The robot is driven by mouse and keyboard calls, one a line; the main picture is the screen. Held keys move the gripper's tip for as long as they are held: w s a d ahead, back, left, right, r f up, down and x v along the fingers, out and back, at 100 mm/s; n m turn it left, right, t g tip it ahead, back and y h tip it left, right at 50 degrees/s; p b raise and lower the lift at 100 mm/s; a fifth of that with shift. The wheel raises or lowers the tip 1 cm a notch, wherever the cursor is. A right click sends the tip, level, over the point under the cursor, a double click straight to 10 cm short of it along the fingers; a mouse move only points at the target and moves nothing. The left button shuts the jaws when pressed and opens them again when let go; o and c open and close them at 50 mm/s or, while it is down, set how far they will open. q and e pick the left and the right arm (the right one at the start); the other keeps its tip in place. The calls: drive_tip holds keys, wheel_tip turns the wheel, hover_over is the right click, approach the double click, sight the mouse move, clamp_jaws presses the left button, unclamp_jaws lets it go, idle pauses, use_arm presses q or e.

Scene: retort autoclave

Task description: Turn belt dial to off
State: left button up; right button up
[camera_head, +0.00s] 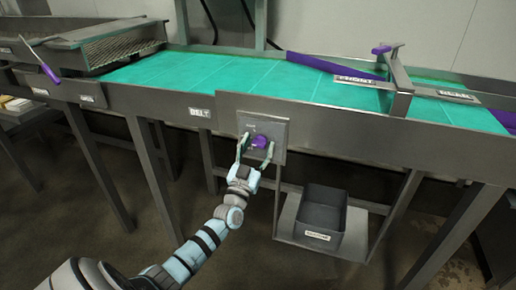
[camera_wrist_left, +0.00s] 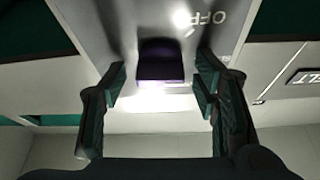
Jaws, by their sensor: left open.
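The belt dial is a purple knob (camera_head: 260,142) on a grey square plate (camera_head: 276,128) on the front of the conveyor. It also shows in the left wrist view (camera_wrist_left: 161,64), with the lettering "OFF" (camera_wrist_left: 206,18) on the plate beside it. My left gripper (camera_head: 251,146) is open in front of the plate. In the left wrist view its two fingers (camera_wrist_left: 161,92) stand on either side of the knob, with gaps visible between them and it. I cannot tell whether the fingertips reach past the knob's face. My right gripper is not in view.
The "BELT" sign (camera_head: 200,113) is left of the plate. The green conveyor belt (camera_head: 230,74) runs above, with a purple-handled gate (camera_head: 397,75) on the right. A dark bin (camera_head: 322,215) stands on a low shelf below right. Table legs stand on both sides of my arm.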

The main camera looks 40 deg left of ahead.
use_arm(q)
drive_tip(key=c, duration=1.2)
drive_tip(key=shift+o, duration=0.2)
drive_tip(key=n+y+p, duration=0.2)
drive_tip(key=n+p, duration=0.1)
drive_tip(key=n, duration=0.1)
drive_tip(key=shift+r+g, duration=0.1)
drive_tip(key=shift+g, duration=0.3)
drive_tip(key=n+g+y+p, duration=0.1)
drive_tip(key=n+p, duration=0.1)
drive_tip(key=n, duration=0.2)
drive_tip(key=shift+d+y, duration=0.1)
drive_tip(key=shift+y, duration=0.3)
drive_tip(key=shift+n+g+y+p, duration=0.5)
drive_tip(key=shift+n+p, duration=0.35)
drive_tip(key=shift+n, duration=0.7)
drive_tip(key=shift+n+g+y+p, duration=0.4)
drive_tip(key=shift+n+g+p, duration=0.3)
drive_tip(key=shift+n, duration=0.85)
drive_tip(key=o, duration=1.2)
drive_tip(key=shift+c, duration=0.2)
